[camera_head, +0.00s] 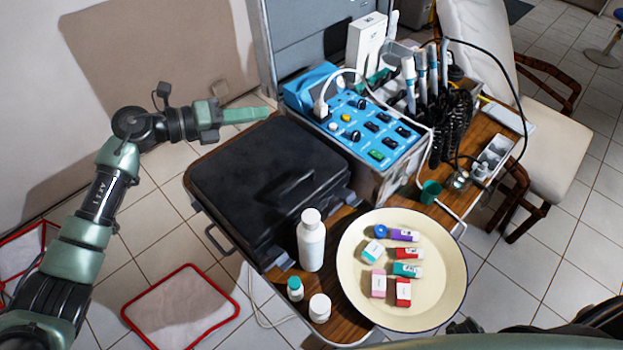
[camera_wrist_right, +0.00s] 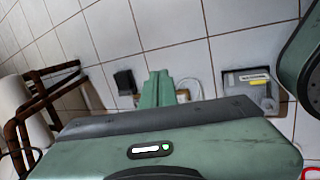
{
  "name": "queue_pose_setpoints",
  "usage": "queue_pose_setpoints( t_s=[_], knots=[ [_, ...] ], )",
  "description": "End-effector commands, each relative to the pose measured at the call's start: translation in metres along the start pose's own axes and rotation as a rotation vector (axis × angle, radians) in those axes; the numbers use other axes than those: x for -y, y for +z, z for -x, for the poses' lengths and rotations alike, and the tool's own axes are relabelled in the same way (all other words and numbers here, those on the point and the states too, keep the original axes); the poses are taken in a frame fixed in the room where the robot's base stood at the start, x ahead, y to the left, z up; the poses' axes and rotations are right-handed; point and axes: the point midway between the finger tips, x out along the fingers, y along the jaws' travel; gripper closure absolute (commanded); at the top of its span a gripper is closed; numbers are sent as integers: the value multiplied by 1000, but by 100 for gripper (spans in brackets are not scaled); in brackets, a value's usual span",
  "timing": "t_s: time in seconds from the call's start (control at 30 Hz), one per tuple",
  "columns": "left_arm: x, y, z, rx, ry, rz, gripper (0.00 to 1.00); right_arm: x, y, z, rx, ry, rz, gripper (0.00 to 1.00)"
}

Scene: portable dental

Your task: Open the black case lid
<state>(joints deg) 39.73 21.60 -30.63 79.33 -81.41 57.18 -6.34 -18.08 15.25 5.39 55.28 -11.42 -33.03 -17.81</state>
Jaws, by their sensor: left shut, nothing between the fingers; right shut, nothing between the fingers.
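The black case (camera_head: 262,170) lies on the wooden table (camera_head: 345,318) with its lid closed, and a dark handle is on its left side. My left gripper (camera_head: 258,114) is shut and empty, its green fingers pointing right near the case's far edge. It appears apart from the lid, though the exact gap is unclear. My right gripper (camera_wrist_right: 158,88) is shut and empty in the right wrist view, with tiled floor behind it. The case is not visible in that view.
A white bottle (camera_head: 311,240) and two small jars stand at the case's near side. A cream plate (camera_head: 355,285) with several small boxes is to the right. A blue control unit (camera_head: 370,130) adjoins the case's far right side.

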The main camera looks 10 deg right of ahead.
Motion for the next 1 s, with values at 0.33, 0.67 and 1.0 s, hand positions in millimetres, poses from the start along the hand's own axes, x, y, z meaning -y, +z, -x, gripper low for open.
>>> queue_pose_setpoints(
  t_s=[0.33,0.67,1.0],
  knots=[
    [0,0,0,0,0,0,100,-292,48,113,228,404,45,100],
    [0,0,0,0,0,0,100,-303,-77,198,-283,247,-881,100],
    [0,0,0,0,0,0,100,-211,-218,274,-561,-472,-1716,100]
  ],
)
